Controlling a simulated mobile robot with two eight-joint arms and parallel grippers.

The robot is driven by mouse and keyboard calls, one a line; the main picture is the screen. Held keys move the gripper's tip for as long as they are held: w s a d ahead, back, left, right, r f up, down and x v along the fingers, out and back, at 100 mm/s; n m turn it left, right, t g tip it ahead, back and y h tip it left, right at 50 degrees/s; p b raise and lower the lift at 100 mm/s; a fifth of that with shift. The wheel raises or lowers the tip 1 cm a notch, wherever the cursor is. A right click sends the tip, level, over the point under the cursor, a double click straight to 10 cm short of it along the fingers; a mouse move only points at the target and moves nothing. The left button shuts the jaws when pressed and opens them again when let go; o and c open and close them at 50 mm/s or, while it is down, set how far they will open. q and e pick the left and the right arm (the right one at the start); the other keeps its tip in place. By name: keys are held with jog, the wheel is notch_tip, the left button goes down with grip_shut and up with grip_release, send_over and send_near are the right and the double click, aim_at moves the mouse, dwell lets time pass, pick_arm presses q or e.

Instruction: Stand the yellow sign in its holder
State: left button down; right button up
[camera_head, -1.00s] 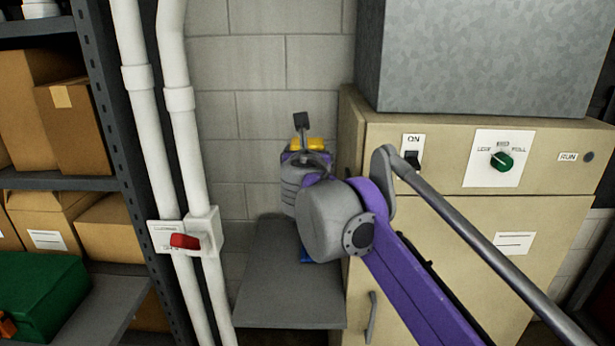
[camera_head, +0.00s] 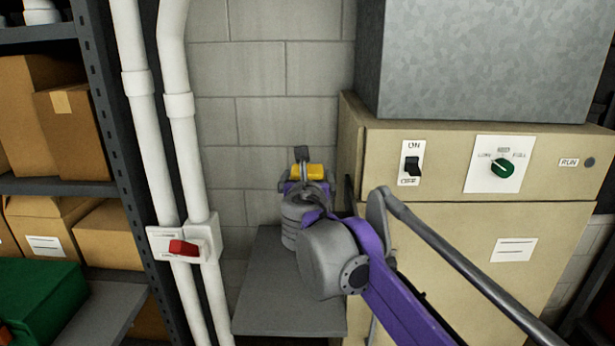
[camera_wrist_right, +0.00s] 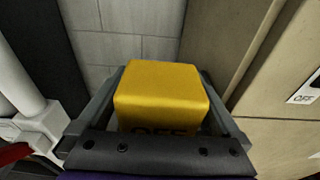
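The yellow sign (camera_head: 308,170) shows as a small yellow block at the far end of my right arm, low in front of the block wall. In the right wrist view the sign (camera_wrist_right: 160,92) fills the gap between the fingers of my right gripper (camera_wrist_right: 160,105), which is shut on it. Dark lettering on its near face is partly covered by the gripper. In the head view my right gripper (camera_head: 305,182) is above the grey shelf and partly hidden by its own wrist. I cannot make out the holder. My left gripper is not in view.
The grey shelf (camera_head: 275,312) has bare room at its front. A beige cabinet (camera_head: 450,240) stands close on the right. White pipes (camera_head: 190,160) with a red-handled switch (camera_head: 184,247) are on the left, beside a rack of cardboard boxes (camera_head: 75,125).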

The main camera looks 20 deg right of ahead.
jog(key=shift+r, duration=0.15)
jog(key=v, duration=1.2)
jog(key=shift+b, duration=0.35)
jog(key=s+d+f+m+g, duration=0.2)
jog(key=s+d+f+m, duration=0.1)
jog(key=f+m, duration=0.35)
jog(key=s+d+f+m+g, duration=0.2)
jog(key=s+f+m, duration=0.25)
jog(key=f, duration=0.35)
jog(key=s+d+f+m+g, duration=0.2)
jog(key=d+f+m, duration=0.1)
jog(key=f+m, duration=0.35)
jog(key=s+a+f+m+g+y, duration=0.2)
jog(key=s+f+m, duration=0.5)
jog(key=f, duration=0.2)
jog(key=s+a+f+m+g+y, duration=0.2)
jog(key=s+f+m, duration=0.5)
jog(key=f, duration=0.3)
jog(key=shift+a+f+m, duration=0.2)
jog(key=shift+a+m, duration=0.05)
jog(key=shift+m, duration=0.4)
